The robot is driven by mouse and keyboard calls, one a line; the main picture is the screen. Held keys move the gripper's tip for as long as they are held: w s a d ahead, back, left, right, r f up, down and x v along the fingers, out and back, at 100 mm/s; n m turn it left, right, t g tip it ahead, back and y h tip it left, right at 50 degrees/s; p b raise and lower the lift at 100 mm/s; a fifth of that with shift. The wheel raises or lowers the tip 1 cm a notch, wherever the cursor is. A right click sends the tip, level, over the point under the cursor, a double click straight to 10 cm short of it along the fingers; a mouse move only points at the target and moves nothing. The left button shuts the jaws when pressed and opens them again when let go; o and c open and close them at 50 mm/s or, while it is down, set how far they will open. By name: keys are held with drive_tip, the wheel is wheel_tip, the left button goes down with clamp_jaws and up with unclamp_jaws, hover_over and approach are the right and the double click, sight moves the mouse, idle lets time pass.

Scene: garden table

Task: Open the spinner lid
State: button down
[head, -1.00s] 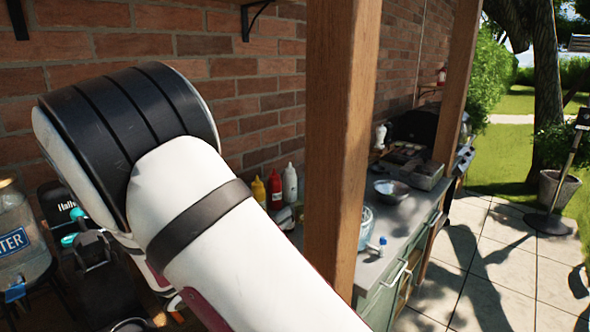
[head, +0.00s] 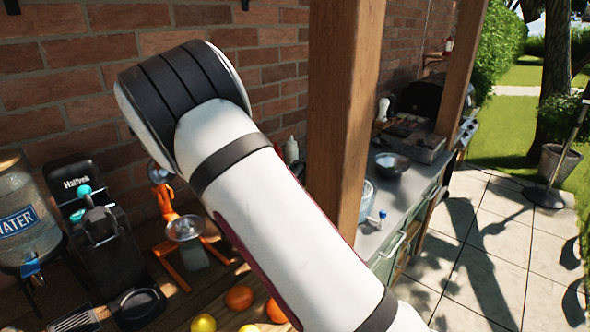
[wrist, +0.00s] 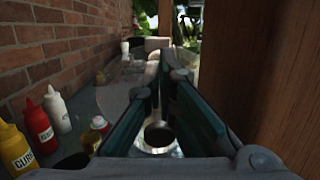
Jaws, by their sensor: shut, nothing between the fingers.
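A clear container (head: 364,196) with a bluish tint stands on the counter in the head view, partly hidden behind the wooden post; it may be the spinner. I cannot make out its lid. In the wrist view my gripper (wrist: 160,82) is shut and empty, its dark teal fingers pointing forward over the counter. A shiny ring with a dark centre (wrist: 158,134) shows below and between the fingers; I cannot tell what it belongs to. A faint see-through shape lies left of the fingers. My gripper does not show in the head view.
A wooden post (head: 343,110) stands close on the gripper's right, also in the wrist view (wrist: 265,70). A brick wall is on the left. Yellow (wrist: 14,150), red (wrist: 38,124) and white (wrist: 56,108) bottles line it. A metal bowl (head: 391,166) stands farther along the counter.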

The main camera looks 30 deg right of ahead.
drive_tip(key=shift+x, duration=0.9)
drive_tip(key=shift+y, duration=0.6)
drive_tip(key=d+r, duration=0.1)
drive_tip(key=w+d+r+p, duration=0.1)
drive_tip(key=d, duration=0.1)
drive_tip(key=shift+w+d, duration=0.15)
drive_tip(key=shift+d, duration=0.1)
drive_tip(key=shift+w+d, duration=0.15)
